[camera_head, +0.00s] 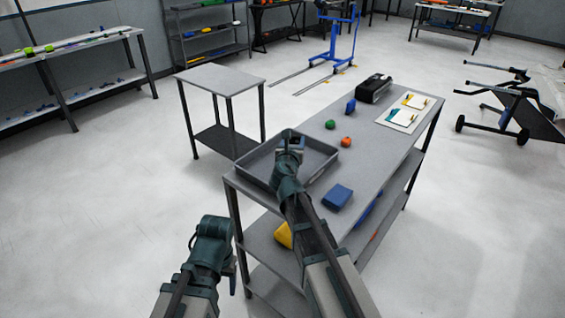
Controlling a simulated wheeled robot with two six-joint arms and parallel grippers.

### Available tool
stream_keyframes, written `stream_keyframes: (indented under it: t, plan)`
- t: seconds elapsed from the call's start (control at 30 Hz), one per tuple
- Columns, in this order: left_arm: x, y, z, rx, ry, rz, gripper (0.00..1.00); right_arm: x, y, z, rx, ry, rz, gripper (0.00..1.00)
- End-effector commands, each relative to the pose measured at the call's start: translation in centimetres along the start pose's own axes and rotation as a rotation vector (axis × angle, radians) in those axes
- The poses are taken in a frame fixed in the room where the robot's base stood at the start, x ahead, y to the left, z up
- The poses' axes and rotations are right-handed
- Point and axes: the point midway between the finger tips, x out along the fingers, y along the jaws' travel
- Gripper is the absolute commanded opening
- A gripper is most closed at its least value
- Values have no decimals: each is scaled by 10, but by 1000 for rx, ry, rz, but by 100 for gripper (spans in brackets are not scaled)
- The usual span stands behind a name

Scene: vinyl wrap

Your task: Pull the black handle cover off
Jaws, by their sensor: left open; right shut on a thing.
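My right gripper (291,140) is over the near end of the table, above the grey tray (262,177). It is shut on a small dark thing (298,143), mostly hidden by the gripper; I cannot tell whether this is the black handle cover. No black handle cover shows clearly elsewhere. My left gripper (231,278) is low at the left, outside the table's near left corner, away from the table top. It points away and down, its fingers are hard to see, and it is open with nothing visible in it.
The grey table (350,155) holds a blue block (337,196), a green piece (330,124), an orange piece (346,141), a black box (374,88) and a white board (409,113). A smaller table (220,80) stands behind left. Open floor lies left and right.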

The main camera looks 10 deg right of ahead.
Motion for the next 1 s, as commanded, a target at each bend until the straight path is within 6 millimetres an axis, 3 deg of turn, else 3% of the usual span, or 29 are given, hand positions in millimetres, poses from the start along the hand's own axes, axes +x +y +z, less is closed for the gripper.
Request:
stream_keyframes:
  t: [0.53,0.93,0.97,1.0]
  plan:
    - [54,5,-3,1,0,0,64,8,0,-54,0,0,1,0]
    - [58,6,-4,1,0,0,64,9,0,-58,0,0,1,0]
    - [58,6,-4,1,0,0,64,9,0,-58,0,0,1,60]
    - [58,6,-4,1,0,0,64,9,0,-58,0,0,1,67]
